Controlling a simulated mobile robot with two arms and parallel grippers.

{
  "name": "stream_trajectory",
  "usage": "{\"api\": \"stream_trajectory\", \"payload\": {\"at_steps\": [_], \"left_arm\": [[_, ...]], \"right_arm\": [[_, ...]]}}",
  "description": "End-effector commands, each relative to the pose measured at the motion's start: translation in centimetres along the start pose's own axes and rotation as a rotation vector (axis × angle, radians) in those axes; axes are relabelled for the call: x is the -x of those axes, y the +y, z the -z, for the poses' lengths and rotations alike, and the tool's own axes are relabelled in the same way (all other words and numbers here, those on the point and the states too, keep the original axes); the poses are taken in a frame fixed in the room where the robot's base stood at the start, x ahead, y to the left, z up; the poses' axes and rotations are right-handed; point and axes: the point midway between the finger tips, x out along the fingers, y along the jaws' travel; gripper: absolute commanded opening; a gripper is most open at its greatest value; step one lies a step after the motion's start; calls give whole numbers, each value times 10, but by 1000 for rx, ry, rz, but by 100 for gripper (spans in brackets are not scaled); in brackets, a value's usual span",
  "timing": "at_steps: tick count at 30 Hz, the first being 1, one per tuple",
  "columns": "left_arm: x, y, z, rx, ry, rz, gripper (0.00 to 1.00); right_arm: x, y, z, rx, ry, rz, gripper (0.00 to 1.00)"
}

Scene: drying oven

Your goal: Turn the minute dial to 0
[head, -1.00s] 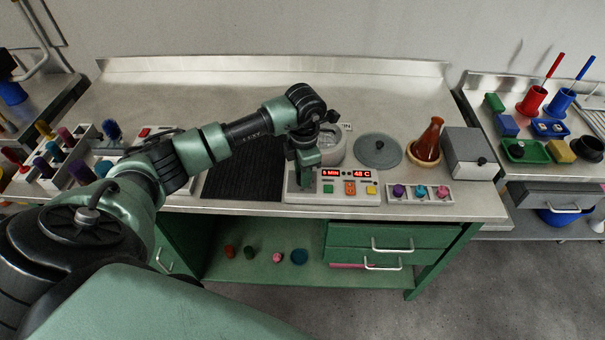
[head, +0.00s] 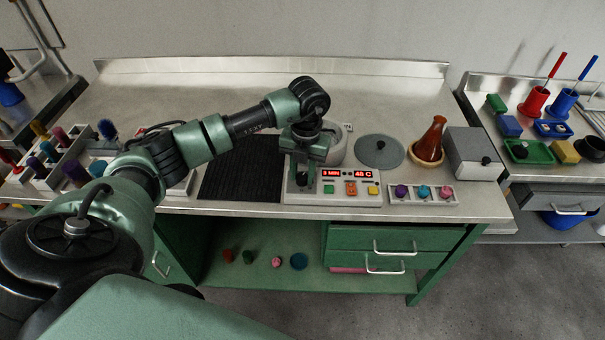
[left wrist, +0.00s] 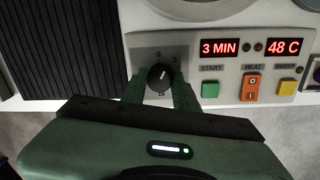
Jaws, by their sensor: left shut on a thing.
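The minute dial (left wrist: 159,77) is a black round knob with a white pointer mark on the front left of the oven's control panel (left wrist: 203,112). A "0" is printed above it. My left gripper (left wrist: 158,92) is shut on the dial, with one green finger on each side. In the head view the left gripper (head: 304,172) comes down over the panel's left end and hides most of the dial. The red minute display (left wrist: 219,48) reads 3 MIN in the left wrist view. My right gripper is not in view.
Beside the dial are the green start button (left wrist: 210,90), orange heat switch (left wrist: 252,87) and yellow button (left wrist: 287,88). The temperature display (left wrist: 284,47) reads 48 C. A black ribbed mat (head: 240,172) lies left; a grey lid (head: 380,151) and amber flask (head: 430,140) stand right.

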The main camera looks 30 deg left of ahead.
Motion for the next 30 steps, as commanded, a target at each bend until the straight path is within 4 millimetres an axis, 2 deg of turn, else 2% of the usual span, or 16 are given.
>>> {"api": "stream_trajectory", "payload": {"at_steps": [6,15,30], "left_arm": [[2,1,-2,194,4,0,0],[2,1,-2,397,15,1,0],[2,1,-3,508,19,2,0]], "right_arm": [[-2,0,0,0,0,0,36],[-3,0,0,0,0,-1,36],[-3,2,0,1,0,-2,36]]}}
